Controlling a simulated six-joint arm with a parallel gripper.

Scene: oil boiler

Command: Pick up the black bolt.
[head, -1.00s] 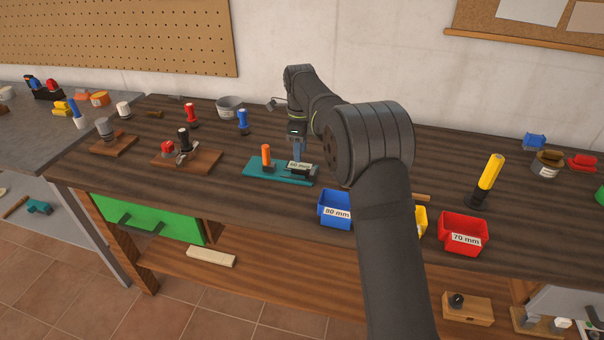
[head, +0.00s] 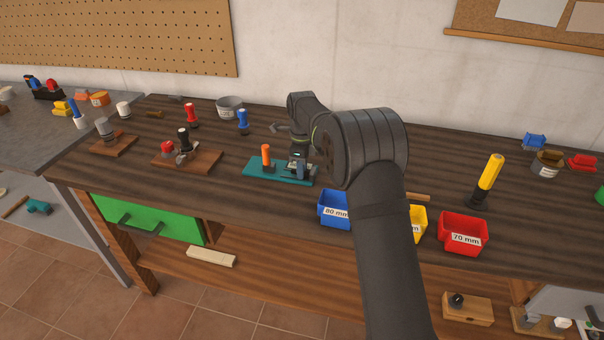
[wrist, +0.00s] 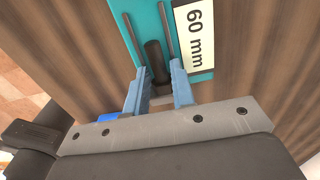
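The black bolt (wrist: 154,58) shows in the wrist view as a dark cylinder on a teal board (wrist: 205,77), beside a white "60 mm" label (wrist: 195,35). My gripper (wrist: 158,85) has its two blue-grey fingers apart, one on each side of the bolt's near end. Gaps show between the fingers and the bolt, so it is not clamped. In the head view my gripper (head: 300,172) is low over the right part of the teal board (head: 252,173). The bolt cannot be made out clearly there, behind my gripper.
An orange-handled piece (head: 266,157) stands on the board, left of my gripper. A blue "80 mm" bin (head: 332,207), a partly hidden yellow bin (head: 420,220) and a red "70 mm" bin (head: 462,232) stand at the front edge. A wooden board with clamps (head: 205,160) is left.

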